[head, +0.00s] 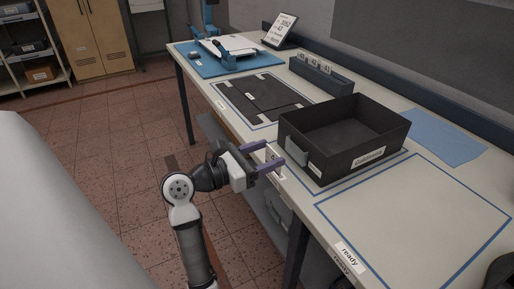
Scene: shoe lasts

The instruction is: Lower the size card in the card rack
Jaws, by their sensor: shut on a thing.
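My gripper (273,154) is at the near edge of the workbench, in front of the dark box. Its two purple fingers are shut on a small white size card (273,158), partly hidden between them; its marking is too small to read surely. The card rack (337,82) is a long dark grey block farther back on the bench, behind the box. A few small white numbered cards (314,64) stand upright in it. My gripper and the held card are well apart from the rack.
An open black box (310,147) with a label stands between my gripper and the rack. A dark flat mat (250,92) lies left of it. The outlined "ready" area (415,212) at right is empty. A blue cloth (445,135), blue mat (213,66) and display (280,31) lie farther off.

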